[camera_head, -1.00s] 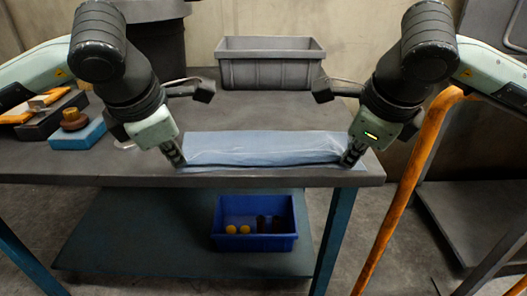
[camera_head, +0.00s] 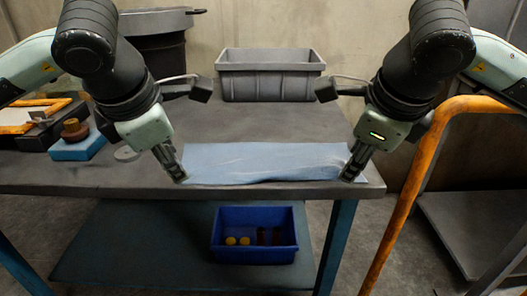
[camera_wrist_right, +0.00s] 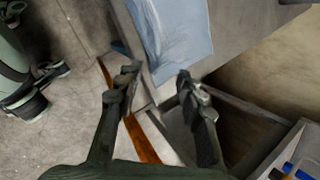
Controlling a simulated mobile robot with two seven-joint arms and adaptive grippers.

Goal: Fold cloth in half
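The light blue cloth (camera_head: 262,161) lies as a wide, low strip along the front of the grey table (camera_head: 265,118), its surface slightly wrinkled. My left gripper (camera_head: 180,178) points down at the cloth's front left corner; the head view does not show clearly whether its fingers are apart. My right gripper (camera_head: 348,177) points down at the front right corner.
A grey bin (camera_head: 270,75) stands at the table's back. A blue block with a brown round piece (camera_head: 76,130) and an orange-framed item (camera_head: 30,116) are at the left. A blue crate (camera_head: 254,236) with several small cylinders sits on the lower shelf. An orange rail (camera_head: 413,182) rises at the right.

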